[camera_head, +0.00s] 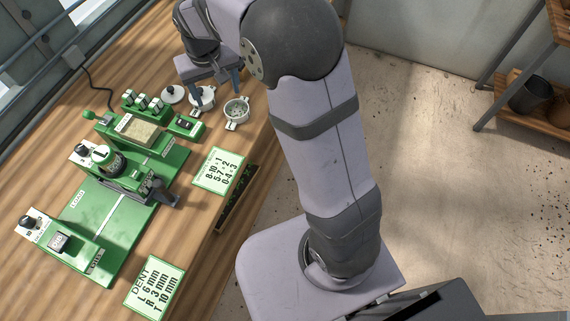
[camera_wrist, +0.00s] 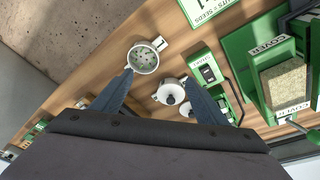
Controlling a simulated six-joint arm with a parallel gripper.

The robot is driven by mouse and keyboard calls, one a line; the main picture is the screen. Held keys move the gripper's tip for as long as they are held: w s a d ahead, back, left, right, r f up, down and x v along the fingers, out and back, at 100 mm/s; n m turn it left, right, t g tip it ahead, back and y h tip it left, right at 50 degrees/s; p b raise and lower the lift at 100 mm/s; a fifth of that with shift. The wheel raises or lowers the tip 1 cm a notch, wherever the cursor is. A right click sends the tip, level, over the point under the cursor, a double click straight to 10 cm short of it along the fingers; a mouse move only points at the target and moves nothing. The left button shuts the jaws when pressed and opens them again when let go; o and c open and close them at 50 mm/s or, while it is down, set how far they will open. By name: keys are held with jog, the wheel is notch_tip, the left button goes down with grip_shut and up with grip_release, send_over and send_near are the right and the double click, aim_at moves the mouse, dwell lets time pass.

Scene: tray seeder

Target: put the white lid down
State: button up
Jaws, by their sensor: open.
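A white lid with a dark knob (camera_head: 173,95) lies on the wooden bench, left of two white pots. In the wrist view a white pot with small ears (camera_wrist: 168,88) shows a white top and a dark knob, so it seems to have a lid on; this pot also shows in the head view (camera_head: 203,98). A second white pot (camera_wrist: 143,60), open with small seeds inside, stands beside it and shows in the head view (camera_head: 237,112). My gripper (camera_wrist: 158,80) is open and empty above the pots. A further white round thing (camera_wrist: 186,107) is partly hidden by the right finger.
A green seeder (camera_head: 130,145) with dials and levers stands left of the pots. Green-edged cards (camera_head: 219,170) lie near the bench's front edge, where a dark strip (camera_head: 236,198) sits. Bare wood (camera_head: 225,143) shows between the open pot and the cards.

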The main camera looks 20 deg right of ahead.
jog(key=s+d+f, duration=0.1)
jog(key=s+d, duration=0.1)
jog(key=s, duration=0.6)
jog(key=s+d+f+g, duration=0.1)
jog(key=s+d+f, duration=0.1)
jog(key=s, duration=0.6)
jog(key=s+d+f+g, duration=0.1)
jog(key=s+d, duration=0.3)
jog(key=s, duration=0.4)
jog(key=shift+s+f, duration=0.3)
jog(key=shift+f, duration=0.15)
